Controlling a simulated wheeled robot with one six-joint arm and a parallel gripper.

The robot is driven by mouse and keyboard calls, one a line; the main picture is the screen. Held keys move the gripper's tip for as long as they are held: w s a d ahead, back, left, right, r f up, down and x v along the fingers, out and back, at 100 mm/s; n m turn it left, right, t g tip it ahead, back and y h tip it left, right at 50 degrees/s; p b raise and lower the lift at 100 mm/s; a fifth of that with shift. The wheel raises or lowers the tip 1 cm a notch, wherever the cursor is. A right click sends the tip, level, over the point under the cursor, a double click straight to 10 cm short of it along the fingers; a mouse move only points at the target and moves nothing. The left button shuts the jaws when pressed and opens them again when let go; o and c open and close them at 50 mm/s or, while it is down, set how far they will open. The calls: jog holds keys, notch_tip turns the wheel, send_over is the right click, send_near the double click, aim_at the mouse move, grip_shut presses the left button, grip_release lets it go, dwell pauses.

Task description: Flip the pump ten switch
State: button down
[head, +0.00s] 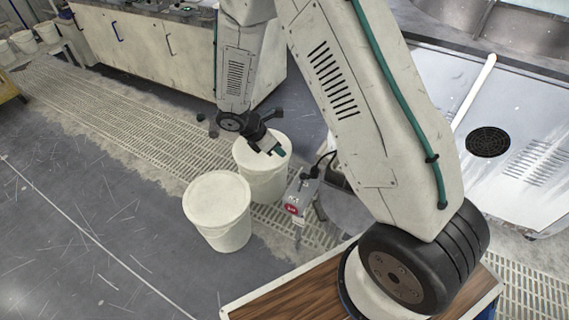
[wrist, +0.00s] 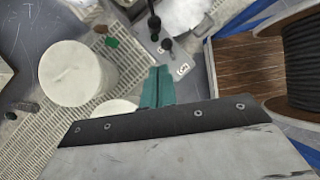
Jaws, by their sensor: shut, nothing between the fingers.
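A grey switch box (head: 301,194) with a red label stands low between the buckets and my base in the head view. In the wrist view the box (wrist: 170,62) shows its grey top with a small white tag (wrist: 183,69) and a black knobbed lever (wrist: 166,45). I cannot read the tag, nor tell which way the lever is set.
Two lidded white buckets, one nearer (head: 217,205) and one farther (head: 262,160), stand left of the box. A metal sink bench (head: 535,125) is at right and a cabinet (head: 135,40) behind. Pale floor grating (head: 110,120) runs past them. Open dark floor (head: 70,220) lies at left.

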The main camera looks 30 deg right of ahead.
jog(key=shift+w+a+r, duration=0.15)
jog(key=shift+w+r, duration=0.15)
jog(key=shift+r, duration=0.45)
jog(key=shift+w+a+r, duration=0.1)
jog(key=shift+w+r, duration=0.15)
jog(key=shift+r, duration=0.5)
jog(key=s+r+m+t+y, duration=0.2)
jog(key=s+r+m+y, duration=0.4)
jog(key=s+r+m, duration=1.2)
jog(key=shift+s+a+r+m+t, duration=0.3)
jog(key=shift+s+a+r, duration=0.1)
jog(key=shift+s+r, duration=5.25)
jog(key=shift+w+r, duration=0.1)
jog(key=shift+w, duration=0.05)
